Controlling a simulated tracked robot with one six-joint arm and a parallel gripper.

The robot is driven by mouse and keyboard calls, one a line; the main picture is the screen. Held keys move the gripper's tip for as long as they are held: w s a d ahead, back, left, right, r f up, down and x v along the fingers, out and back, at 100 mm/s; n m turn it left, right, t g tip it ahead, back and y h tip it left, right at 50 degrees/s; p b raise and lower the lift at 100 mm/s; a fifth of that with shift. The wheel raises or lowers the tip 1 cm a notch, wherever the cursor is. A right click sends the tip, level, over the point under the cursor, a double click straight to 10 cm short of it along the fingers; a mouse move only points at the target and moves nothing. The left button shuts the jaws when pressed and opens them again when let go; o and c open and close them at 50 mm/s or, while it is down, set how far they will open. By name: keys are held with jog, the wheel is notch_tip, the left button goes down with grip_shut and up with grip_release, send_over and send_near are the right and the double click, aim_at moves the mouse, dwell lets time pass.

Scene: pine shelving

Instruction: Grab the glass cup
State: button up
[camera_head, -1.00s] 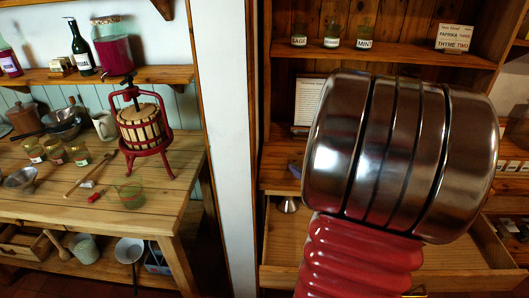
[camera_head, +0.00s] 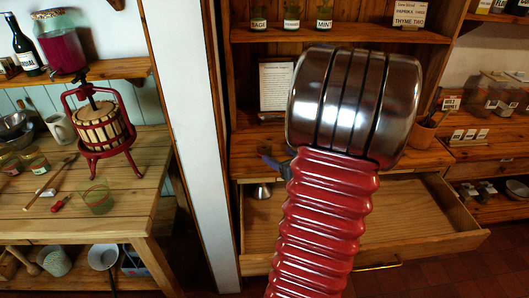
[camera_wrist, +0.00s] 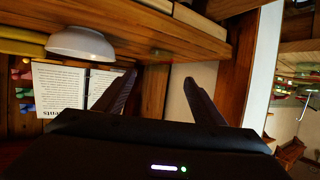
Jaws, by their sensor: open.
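A greenish clear glass cup (camera_head: 97,196) stands upright on the left wooden table, near its right front edge, in the head view. My gripper shows in the wrist view (camera_wrist: 160,78), with two dark fingers spread apart and nothing between them. In the head view my arm's metal and red ribbed links rise in front of the shelving on the right, well apart from the cup. They hide part of the shelving, and I cannot clearly make out the gripper there. The cup does not show clearly in the wrist view.
A red-framed fruit press (camera_head: 102,125) stands behind the cup, and a small red-handled tool (camera_head: 61,203) lies left of it. A white post (camera_head: 190,130) divides the table from the shelving. An open drawer (camera_head: 425,217) juts out. A white bowl (camera_wrist: 80,44) appears upside down in the wrist view.

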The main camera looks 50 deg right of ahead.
aim_at(268, 150)
jog(key=shift+x, duration=3.2)
jog(key=shift+f, duration=0.15)
jog(key=shift+x, duration=2.55)
jog(key=shift+f, duration=0.15)
jog(key=shift+c, duration=0.2)
jog(key=c, duration=1.1)
notch_tip(268, 150, up, 10)
jog(key=shift+r, duration=0.1)
jog(key=shift+a, duration=0.1)
